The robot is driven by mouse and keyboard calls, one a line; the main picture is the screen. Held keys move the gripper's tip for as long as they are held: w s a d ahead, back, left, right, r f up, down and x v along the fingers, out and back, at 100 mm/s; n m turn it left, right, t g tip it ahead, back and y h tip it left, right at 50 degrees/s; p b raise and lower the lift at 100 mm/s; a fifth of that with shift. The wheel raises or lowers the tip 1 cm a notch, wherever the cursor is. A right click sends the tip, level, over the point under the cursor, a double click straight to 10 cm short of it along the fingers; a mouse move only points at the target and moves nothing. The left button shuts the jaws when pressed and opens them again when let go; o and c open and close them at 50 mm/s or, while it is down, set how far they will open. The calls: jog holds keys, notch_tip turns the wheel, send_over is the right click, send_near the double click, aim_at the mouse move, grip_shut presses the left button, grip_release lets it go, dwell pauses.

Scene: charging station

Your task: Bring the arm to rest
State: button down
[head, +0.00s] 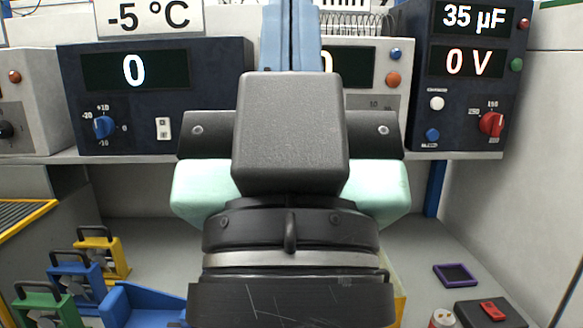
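My gripper (290,12) is seen from behind in the middle of the head view, raised in front of the instrument shelf. Its dark housing and mint-green side parts fill the centre. Two light blue fingers point up past the top edge, side by side with only a thin dark line between them. They look shut, and I see nothing held. The fingertips are cut off by the frame.
Behind are a dark blue meter (160,95) reading 0, a partly hidden grey meter (375,85) and a capacitor unit (465,75). Yellow, blue and green handled modules (75,270) stand lower left. A purple-rimmed frame (455,275) lies lower right.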

notch_tip(320, 180, up, 17)
jog(key=p, duration=1.4)
jog(key=shift+f, duration=0.2)
